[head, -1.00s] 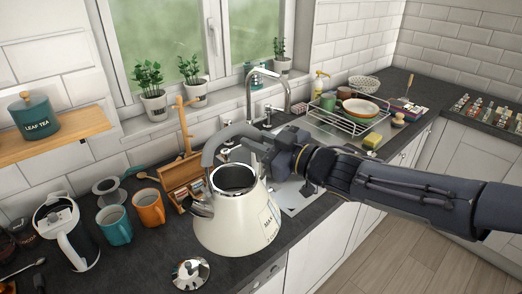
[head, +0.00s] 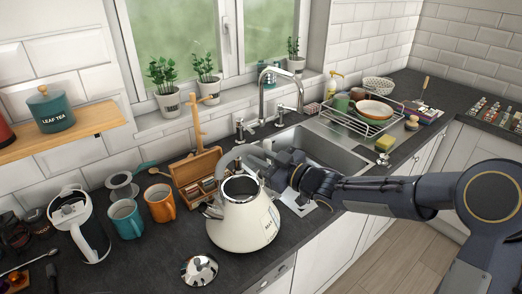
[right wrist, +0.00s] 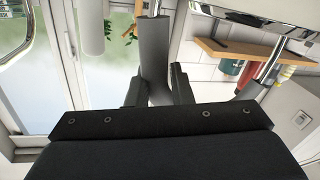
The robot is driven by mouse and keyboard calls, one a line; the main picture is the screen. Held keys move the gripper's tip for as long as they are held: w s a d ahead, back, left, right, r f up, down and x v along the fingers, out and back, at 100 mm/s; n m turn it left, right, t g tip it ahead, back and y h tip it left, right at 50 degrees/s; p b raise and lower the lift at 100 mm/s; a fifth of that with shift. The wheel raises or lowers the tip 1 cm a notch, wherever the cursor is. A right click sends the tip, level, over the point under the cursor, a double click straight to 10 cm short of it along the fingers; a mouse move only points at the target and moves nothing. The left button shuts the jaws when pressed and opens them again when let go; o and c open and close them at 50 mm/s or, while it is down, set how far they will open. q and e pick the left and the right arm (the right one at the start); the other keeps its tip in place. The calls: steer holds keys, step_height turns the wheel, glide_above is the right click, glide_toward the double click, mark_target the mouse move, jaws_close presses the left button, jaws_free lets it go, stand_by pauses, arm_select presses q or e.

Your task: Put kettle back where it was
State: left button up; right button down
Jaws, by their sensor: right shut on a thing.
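The cream kettle (head: 240,228) is upright at the front of the slate worktop (head: 150,262), lidless, with its round opening facing up. Its base is at or very near the worktop; I cannot tell whether it touches. My right gripper (head: 264,164) comes in from the right and is shut on the kettle's grey handle. In the right wrist view the handle (right wrist: 154,50) runs between the two dark fingers (right wrist: 157,88). A shiny round lid (head: 199,270) lies on the worktop in front of the kettle. My left gripper is not in view.
A wooden box (head: 196,174) stands close behind the kettle. An orange mug (head: 160,204), a teal mug (head: 126,220) and a white-and-black jug (head: 79,228) stand to its left. The sink (head: 335,155) and dish rack (head: 362,118) are to the right.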

steer(key=shift+r, duration=0.15)
steer(key=c, duration=1.3)
jaws_free()
steer(key=shift+f, duration=0.2)
